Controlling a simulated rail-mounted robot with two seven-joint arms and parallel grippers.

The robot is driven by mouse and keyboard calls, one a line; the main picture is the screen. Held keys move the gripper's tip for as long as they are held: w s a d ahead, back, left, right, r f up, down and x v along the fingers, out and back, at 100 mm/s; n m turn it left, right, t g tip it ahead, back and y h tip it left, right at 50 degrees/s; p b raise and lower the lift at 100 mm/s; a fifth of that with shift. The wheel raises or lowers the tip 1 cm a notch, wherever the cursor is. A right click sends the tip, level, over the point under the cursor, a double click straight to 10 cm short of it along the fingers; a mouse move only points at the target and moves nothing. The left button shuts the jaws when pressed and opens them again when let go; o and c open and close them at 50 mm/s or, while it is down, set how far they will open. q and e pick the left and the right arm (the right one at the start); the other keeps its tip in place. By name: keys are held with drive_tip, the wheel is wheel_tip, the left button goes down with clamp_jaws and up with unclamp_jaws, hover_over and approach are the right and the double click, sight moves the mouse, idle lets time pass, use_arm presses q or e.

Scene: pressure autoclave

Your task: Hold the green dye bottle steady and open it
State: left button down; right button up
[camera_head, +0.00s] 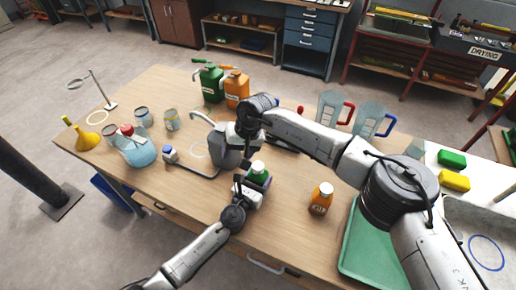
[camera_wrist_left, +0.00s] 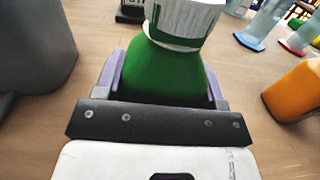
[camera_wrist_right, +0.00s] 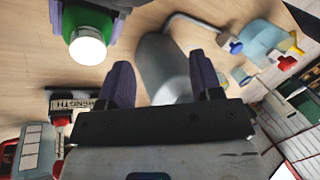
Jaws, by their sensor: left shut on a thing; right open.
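The green dye bottle (camera_head: 259,171) stands upright near the middle of the wooden table. Its white cap (camera_wrist_left: 185,18) is on top, and the cap also shows in the right wrist view (camera_wrist_right: 88,47). My left gripper (camera_head: 247,189) is shut around the bottle's green body (camera_wrist_left: 172,68), with a purple finger on each side. My right gripper (camera_wrist_right: 160,75) is open and empty, with its fingers apart. In the head view it (camera_head: 247,137) is up and behind the bottle, near a grey vessel (camera_head: 222,150). The right fingers are apart from the cap.
An orange bottle (camera_head: 321,199) stands to the right, near a green tray (camera_head: 372,245). Green (camera_head: 210,84) and orange (camera_head: 237,89) jugs and clear pitchers (camera_head: 331,107) stand at the back. A blue-liquid flask (camera_head: 138,151) stands left. Bare table lies between the green and orange bottles.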

drive_tip(key=w+a+r+m+t+y, duration=0.4)
drive_tip(key=a+r+m+y, duration=0.6)
drive_tip(key=r+m, duration=0.3)
drive_tip(key=w+d+r+m+t+h, duration=0.2)
drive_tip(key=w+d+m+t, duration=0.3)
drive_tip(key=m, duration=0.7)
drive_tip(key=w+r+m+t+h, duration=0.1)
drive_tip(key=w+r+m+t, duration=0.4)
drive_tip(key=m, duration=0.8)
drive_tip(key=d+f+m+t+h, duration=0.2)
drive_tip(key=d+f+m+h, duration=0.25)
drive_tip(key=m, duration=0.45)
drive_tip(key=m+g+h, duration=0.7)
drive_tip(key=m+g, duration=0.8)
drive_tip(key=m, duration=0.8)
hover_over(258, 166)
drive_tip(key=w, duration=0.1)
drive_tip(key=shift+y, duration=0.25)
wheel_tip(258, 166, down, 13)
drive_tip(key=shift+f, duration=0.2)
drive_tip(key=shift+s+f+g, duration=0.1)
drive_tip(key=shift+s+g, duration=0.15)
drive_tip(key=shift+g, duration=0.15)
drive_tip(key=shift+s+f, duration=0.15)
drive_tip(key=shift+f, duration=3.75)
